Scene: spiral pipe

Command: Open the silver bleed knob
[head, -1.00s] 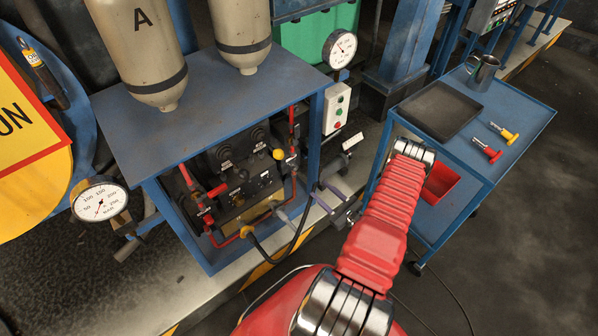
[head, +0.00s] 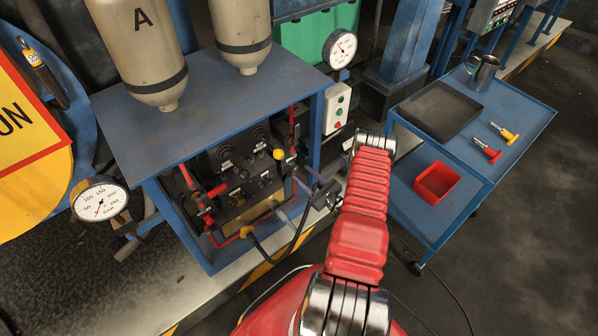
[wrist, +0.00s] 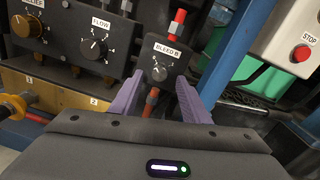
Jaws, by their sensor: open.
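The silver bleed knob (wrist: 160,73) is small and round on a dark block labelled BLEED B (wrist: 166,50), in the upper middle of the wrist view. My gripper (wrist: 158,80) is open, with one lavender finger on each side of the knob in the picture. Whether the fingers reach the knob's depth or touch it cannot be told. The knob is too small to make out there.
A FLOW knob (wrist: 96,49) sits left of the bleed block. A red stop button (wrist: 301,54) is at right. A red-capped fitting (wrist: 177,20) rises above the block. The blue frame's post (head: 315,130) stands close to my gripper. A blue cart (head: 525,115) stands at right.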

